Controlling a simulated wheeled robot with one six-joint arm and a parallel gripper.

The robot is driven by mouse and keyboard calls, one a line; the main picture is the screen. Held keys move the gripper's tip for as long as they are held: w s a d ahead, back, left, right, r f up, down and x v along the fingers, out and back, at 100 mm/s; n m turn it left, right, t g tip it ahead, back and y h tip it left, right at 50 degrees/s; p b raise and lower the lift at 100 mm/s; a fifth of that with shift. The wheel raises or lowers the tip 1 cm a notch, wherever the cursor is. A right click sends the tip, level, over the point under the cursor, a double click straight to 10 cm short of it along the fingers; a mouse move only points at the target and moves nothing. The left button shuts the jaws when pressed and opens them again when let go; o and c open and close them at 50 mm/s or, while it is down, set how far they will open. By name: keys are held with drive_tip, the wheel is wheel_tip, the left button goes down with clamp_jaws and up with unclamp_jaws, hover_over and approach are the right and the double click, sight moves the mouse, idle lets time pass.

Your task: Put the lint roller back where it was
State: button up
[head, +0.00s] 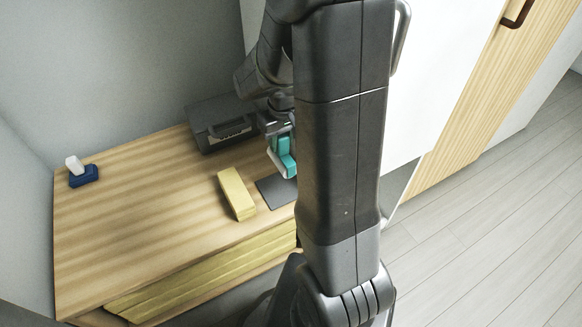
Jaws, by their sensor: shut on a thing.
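My gripper (279,132) is shut on a teal-and-white thing (286,158), which appears to be the lint roller. It hangs over the right part of the wooden top (130,215), above a flat dark grey rectangle (272,192). I cannot tell whether it touches anything below. My arm crosses the view and hides the right end of the top and part of the gripper.
A yellow block (237,193) lies just left of the grey rectangle. A dark box (217,124) stands at the back, close to my gripper. A small blue-and-white object (82,174) stands far left. The left and middle of the top are clear.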

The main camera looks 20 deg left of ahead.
sight(282, 165)
wheel_tip(282, 165, down, 10)
drive_tip(key=shift+r+b, duration=0.1)
drive_tip(key=shift+b, duration=0.75)
drive_tip(key=o, duration=1.1)
drive_tip(key=r, duration=0.4)
drive_tip(key=r+p, duration=0.1)
drive_tip(key=r, duration=0.3)
drive_tip(key=s+d+r+p, duration=0.1)
drive_tip(key=r, duration=0.3)
